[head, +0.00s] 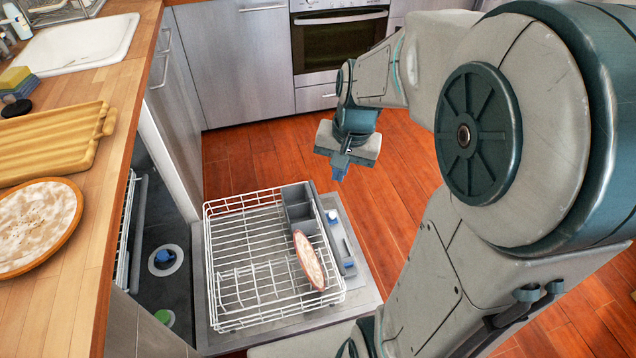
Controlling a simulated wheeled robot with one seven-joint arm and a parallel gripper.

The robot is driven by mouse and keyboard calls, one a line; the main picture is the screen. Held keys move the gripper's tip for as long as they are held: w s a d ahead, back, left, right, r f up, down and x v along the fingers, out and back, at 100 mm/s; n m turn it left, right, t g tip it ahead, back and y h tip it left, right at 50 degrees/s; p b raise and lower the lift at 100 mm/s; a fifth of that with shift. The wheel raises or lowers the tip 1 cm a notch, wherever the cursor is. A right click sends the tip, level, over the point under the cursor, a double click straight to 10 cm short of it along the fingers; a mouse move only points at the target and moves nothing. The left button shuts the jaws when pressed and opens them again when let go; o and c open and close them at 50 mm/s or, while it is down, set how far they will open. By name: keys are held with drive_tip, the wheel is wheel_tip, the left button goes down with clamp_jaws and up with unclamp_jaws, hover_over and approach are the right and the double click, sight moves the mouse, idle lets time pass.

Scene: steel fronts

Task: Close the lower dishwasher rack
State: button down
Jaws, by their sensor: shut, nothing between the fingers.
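The lower dishwasher rack (240,297) is a white wire basket. It is pulled out over the open dishwasher door (361,283), which lies flat. A grey cutlery basket (297,209) sits at its far right corner, and an oval pinkish-brown dish (308,261) stands in its right part. The dishwasher cavity (160,222) is open to the left of the rack. My gripper (339,174) is shut and empty. It hangs pointing down above the floor, beyond the rack's far right corner in the picture, apart from the rack.
The wooden counter (80,135) runs along the left with a tray (45,150), a round dish (36,225) and a white sink (80,42). Steel cabinets (235,65) and an oven (340,38) stand at the back. Red wooden floor (390,190) is clear right of the door.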

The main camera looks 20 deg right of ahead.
drive_tip(key=w+d+f+m+g+y+b, duration=0.1)
drive_tip(key=w+d+f+m+b, duration=0.35)
drive_tip(key=f, duration=0.85)
drive_tip(key=w+d+f+m+b, duration=0.4)
drive_tip(key=w+d+f+b, duration=0.1)
drive_tip(key=f, duration=0.9)
drive_tip(key=w+d+f+m+g+y+b, duration=0.1)
drive_tip(key=w+d+f+m+b, duration=0.35)
drive_tip(key=f, duration=0.85)
drive_tip(key=a+f+b, duration=0.4)
drive_tip(key=a+f, duration=0.2)
drive_tip(key=f, duration=0.3)
drive_tip(key=shift+f+n, duration=0.4)
drive_tip(key=shift+a, duration=0.15)
